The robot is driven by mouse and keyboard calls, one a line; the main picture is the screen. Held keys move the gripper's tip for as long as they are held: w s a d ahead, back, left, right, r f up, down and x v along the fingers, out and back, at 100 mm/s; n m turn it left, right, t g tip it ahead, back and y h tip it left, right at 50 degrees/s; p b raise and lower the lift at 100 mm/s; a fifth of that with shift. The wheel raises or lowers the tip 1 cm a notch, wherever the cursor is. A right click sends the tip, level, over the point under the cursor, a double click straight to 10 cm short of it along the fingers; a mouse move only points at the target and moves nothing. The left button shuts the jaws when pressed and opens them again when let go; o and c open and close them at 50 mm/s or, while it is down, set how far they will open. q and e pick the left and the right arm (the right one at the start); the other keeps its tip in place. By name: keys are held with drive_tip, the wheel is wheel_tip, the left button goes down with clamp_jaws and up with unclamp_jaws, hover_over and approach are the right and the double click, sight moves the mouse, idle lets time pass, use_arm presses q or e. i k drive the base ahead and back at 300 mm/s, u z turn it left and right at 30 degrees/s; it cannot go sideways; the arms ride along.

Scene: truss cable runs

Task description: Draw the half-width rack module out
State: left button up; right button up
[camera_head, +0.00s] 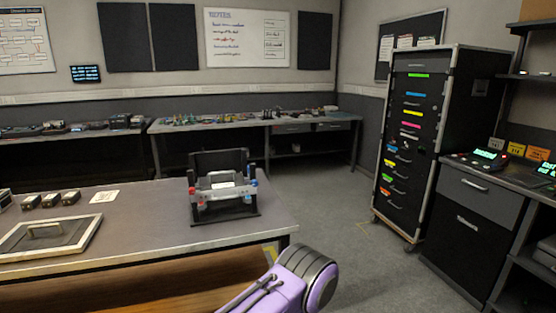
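A tall black rack cabinet (407,130) with silver edges stands on casters at the right. Its front holds stacked modules with coloured label strips, green, blue, yellow, pink and orange. The lower rows have small handles and look split into narrower units. I cannot tell which one is the half-width rack module. A small black frame (224,209) on the near bench also holds a light grey unit with a handle, with red and blue parts at its sides. A purple link of my own arm shows at the bottom centre. Neither gripper is in view.
The near bench (150,198) carries a framed panel (48,238) with a handle and several small dark boxes. A dark drawer cabinet (467,223) stands right of the rack. Grey floor (330,195) between bench and rack is clear. Benches line the back wall.

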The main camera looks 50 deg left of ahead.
sight(220, 186)
drive_tip(key=z, duration=0.25)
drive_tip(key=k, duration=0.3)
drive_tip(key=u, duration=0.05)
drive_tip(key=i, duration=1.5)
drive_tip(key=u, duration=1.1)
drive_tip(key=i, duration=1)
drive_tip(key=u, duration=1.45)
drive_tip(key=i, duration=0.45)
drive_tip(key=u, duration=0.5)
